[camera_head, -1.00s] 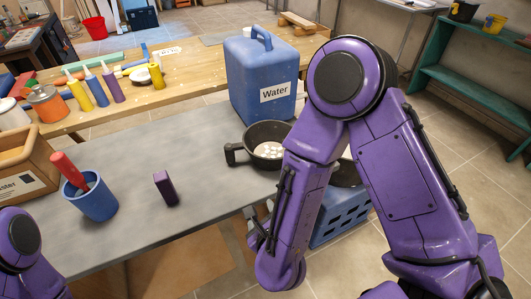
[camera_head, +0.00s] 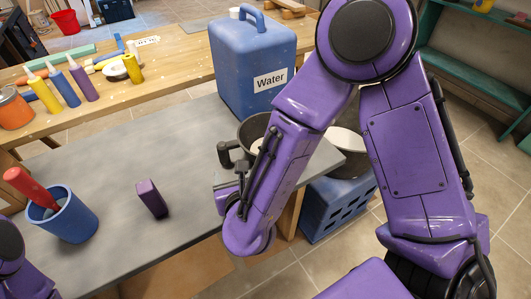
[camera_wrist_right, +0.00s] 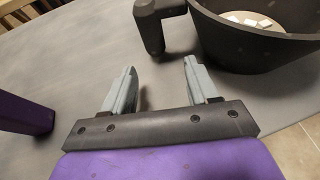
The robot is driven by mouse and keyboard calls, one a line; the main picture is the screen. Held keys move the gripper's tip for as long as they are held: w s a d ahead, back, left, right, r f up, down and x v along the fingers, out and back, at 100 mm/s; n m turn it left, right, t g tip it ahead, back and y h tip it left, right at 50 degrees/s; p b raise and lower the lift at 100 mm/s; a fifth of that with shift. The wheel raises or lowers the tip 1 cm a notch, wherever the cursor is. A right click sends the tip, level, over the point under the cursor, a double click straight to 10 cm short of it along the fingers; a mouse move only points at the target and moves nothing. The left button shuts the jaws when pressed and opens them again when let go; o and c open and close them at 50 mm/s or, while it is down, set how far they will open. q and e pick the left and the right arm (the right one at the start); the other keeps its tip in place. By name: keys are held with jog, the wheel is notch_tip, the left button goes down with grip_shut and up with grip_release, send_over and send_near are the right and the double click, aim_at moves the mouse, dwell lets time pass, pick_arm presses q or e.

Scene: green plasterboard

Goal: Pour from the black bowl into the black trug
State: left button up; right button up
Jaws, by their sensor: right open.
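The black bowl (camera_head: 252,128) stands on the grey table just left of my right forearm, which hides part of it. Its side handle points left. In the right wrist view the bowl (camera_wrist_right: 235,45) holds several pale pieces, and its handle (camera_wrist_right: 155,22) hangs ahead of the fingers. My right gripper (camera_wrist_right: 160,80) is open and empty, close to the handle but apart from it. A dark round container, seemingly the black trug (camera_head: 356,160), shows partly behind my right arm, above the blue crate. My left gripper is out of view.
A blue water container (camera_head: 252,65) stands behind the bowl. A purple block (camera_head: 152,198) and a blue cup (camera_head: 68,218) with a red-handled tool stand on the left of the grey table (camera_head: 120,160). The blue crate (camera_head: 340,205) is beyond the table's right end.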

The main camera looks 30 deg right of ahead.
aim_at(225, 162)
jog(key=x, duration=0.2)
jog(key=r+p+x, duration=0.1)
jog(key=x, duration=0.2)
jog(key=shift+w+a, duration=0.15)
jog(key=shift+w, duration=0.2)
jog(key=shift+w+f, duration=0.35)
jog(key=shift+w, duration=0.15)
grip_shut()
